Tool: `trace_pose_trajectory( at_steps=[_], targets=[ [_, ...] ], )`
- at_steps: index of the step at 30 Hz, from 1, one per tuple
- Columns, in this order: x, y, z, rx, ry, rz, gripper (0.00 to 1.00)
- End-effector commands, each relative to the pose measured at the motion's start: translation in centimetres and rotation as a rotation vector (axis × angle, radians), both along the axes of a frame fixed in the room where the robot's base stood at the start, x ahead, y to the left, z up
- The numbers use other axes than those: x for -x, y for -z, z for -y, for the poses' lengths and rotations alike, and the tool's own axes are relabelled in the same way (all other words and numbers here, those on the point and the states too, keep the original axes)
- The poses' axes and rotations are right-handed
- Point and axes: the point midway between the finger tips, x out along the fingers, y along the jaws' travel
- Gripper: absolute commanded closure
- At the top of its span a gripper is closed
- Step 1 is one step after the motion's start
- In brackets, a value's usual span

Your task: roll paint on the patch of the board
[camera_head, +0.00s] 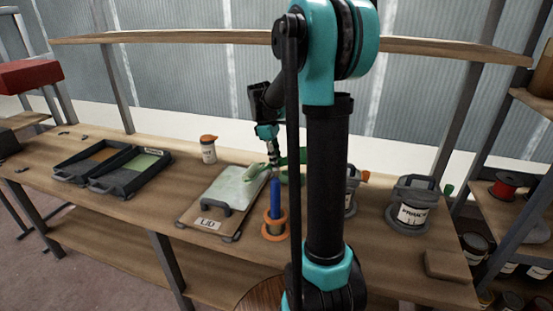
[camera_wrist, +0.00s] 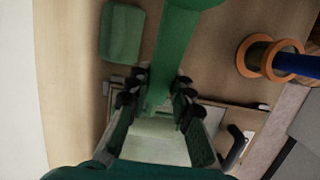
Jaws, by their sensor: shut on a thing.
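My gripper (camera_wrist: 160,90) is shut on a green tool (camera_wrist: 178,35), whose long handle passes between the fingers; its far end is out of the wrist view. In the head view my gripper (camera_head: 273,160) is above the far right corner of a pale flat panel (camera_head: 222,190) with a dark handle and a label reading "LID". The panel also shows below the fingers in the wrist view (camera_wrist: 155,150). A pale green piece (camera_head: 256,172) is by the panel's far right corner; I cannot tell whether it touches. No separate paint patch is clear.
Dark trays (camera_head: 130,172) with brown and green contents stand at left. A white jar (camera_head: 208,149) with an orange top stands behind. A blue upright piece in an orange ring (camera_head: 274,225) is close to the panel's right. A labelled pot (camera_head: 411,207) stands further right.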

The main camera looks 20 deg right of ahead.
Motion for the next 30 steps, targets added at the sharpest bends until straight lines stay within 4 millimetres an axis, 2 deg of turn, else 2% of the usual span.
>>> trace_pose_trajectory(
  at_steps=[17,30],
  targets=[
    [-0.01,0.06,0.00,0.000,0.000,0.000,1.00],
    [-0.05,0.85,0.00,0.000,0.000,0.000,1.00]
  ],
)
